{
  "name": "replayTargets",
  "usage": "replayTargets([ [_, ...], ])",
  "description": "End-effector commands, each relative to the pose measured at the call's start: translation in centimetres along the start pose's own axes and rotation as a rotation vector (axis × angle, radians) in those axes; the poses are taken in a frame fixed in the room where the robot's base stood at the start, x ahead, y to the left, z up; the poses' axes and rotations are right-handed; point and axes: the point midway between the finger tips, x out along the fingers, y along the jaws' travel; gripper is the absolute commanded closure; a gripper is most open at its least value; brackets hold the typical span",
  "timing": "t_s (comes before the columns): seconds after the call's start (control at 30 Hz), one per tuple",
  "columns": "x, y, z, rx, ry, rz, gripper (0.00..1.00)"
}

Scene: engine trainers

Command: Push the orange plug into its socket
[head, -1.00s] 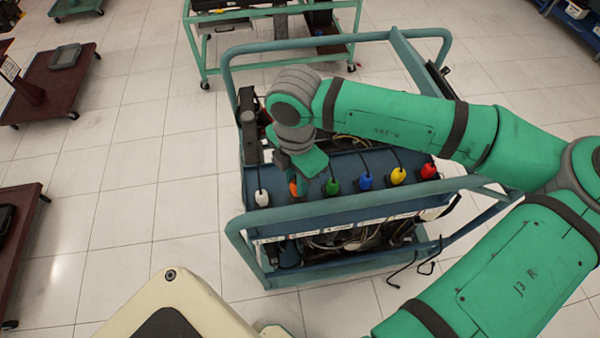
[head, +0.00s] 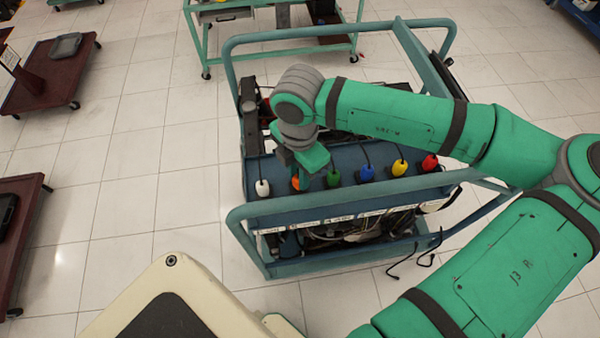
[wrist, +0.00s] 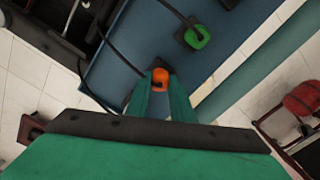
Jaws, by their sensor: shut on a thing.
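The orange plug (head: 296,182) stands in the row of coloured plugs on the blue panel (head: 225,188) of the engine trainer, between the white and green plugs. My gripper (head: 304,178) is over it, pointing down, and hides part of it. In the wrist view the orange plug (wrist: 160,77) sits between the tips of my two green fingers (wrist: 162,88), which are shut on it. A black cable runs to it. The socket under the plug is hidden, so I cannot tell how deep the plug sits.
The white plug (head: 262,187) is to the left; the green plug (head: 333,178) is close on the right, with blue (head: 367,173), yellow (head: 400,166) and red (head: 430,162) plugs beyond. A teal frame rail (head: 330,199) runs along the near side.

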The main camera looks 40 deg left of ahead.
Motion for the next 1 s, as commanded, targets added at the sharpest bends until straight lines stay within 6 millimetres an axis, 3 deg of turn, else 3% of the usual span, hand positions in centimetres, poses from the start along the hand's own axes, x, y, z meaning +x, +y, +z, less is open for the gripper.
replayTargets([
  [1.0, 0.12, -0.19, 0.27, 0.001, 0.000, 0.000, 1.00],
])
